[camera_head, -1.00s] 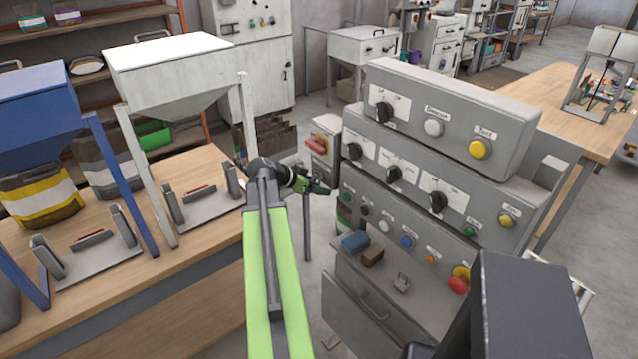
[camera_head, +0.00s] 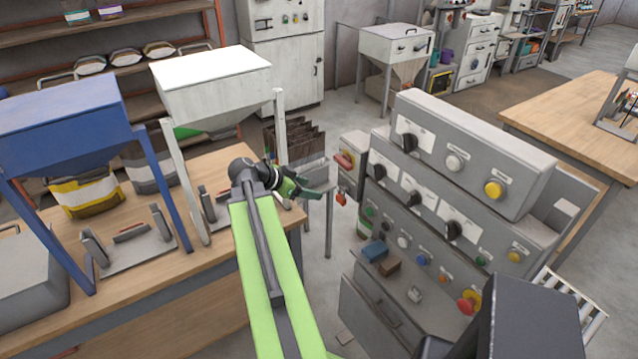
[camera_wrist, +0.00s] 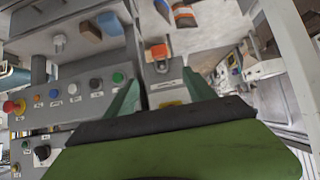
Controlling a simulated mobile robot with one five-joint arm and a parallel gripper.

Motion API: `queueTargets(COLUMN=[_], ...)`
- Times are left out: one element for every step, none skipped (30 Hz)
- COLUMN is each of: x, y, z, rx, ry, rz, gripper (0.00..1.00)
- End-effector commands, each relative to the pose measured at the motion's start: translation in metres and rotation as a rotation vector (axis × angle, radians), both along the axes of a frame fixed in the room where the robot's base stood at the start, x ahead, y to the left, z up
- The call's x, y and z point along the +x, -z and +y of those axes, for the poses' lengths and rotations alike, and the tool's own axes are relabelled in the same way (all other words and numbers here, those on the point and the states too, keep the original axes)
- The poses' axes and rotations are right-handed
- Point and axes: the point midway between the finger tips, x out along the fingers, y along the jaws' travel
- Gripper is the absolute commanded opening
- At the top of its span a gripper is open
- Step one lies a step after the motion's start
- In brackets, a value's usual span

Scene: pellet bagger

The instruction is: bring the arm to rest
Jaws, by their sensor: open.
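My arm is green and reaches forward from the bottom of the head view. My gripper (camera_head: 312,190) is at its far end, held in the air left of the grey control panel (camera_head: 460,165). In the wrist view my gripper (camera_wrist: 150,92) shows two green fingers spread apart, with nothing between them held. The panel's buttons and knobs show at the left of the wrist view. A small side box with a red-orange switch (camera_head: 344,162) is just right of my gripper and looks apart from it.
A wooden bench (camera_head: 165,285) at left carries a blue hopper (camera_head: 70,125) and a white hopper (camera_head: 212,90). Blue and brown blocks (camera_head: 375,250) lie on the panel's lower ledge. Another wooden table (camera_head: 570,115) stands at right. Floor shows between bench and panel.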

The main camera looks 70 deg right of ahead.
Motion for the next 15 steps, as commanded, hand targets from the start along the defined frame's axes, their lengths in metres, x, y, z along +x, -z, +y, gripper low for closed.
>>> queueTargets(x=[0.001,0.002,0.002,0.003,0.003,0.003,0.002,0.002,0.002,0.002,0.002,0.005,0.010,0.017,0.032], y=[-0.003,-0.004,-0.003,-0.003,-0.003,-0.003,-0.002,-0.002,-0.002,-0.002,-0.002,-0.002,-0.002,-0.002,-0.002], z=[0.003,0.003,0.004,0.004,0.004,0.004,0.004,0.004,0.004,0.004,0.004,0.005,0.007,0.011,0.020], rx=[0.000,0.000,0.000,0.000,0.001,0.000,0.000,0.000,0.000,0.000,0.000,0.000,0.000,0.000,0.001], ry=[-0.001,-0.001,-0.001,-0.001,0.000,0.001,0.001,0.001,0.001,0.000,-0.001,-0.004,-0.013,-0.026,-0.054], rz=[0.001,0.001,0.001,0.001,0.001,0.001,0.001,0.001,0.001,0.000,0.001,0.000,0.000,0.000,0.000], gripper=[0.63,0.63,0.63,0.63,0.63,0.63,0.63,0.63,0.63,0.63,0.63,0.63,0.63,0.63,0.63])
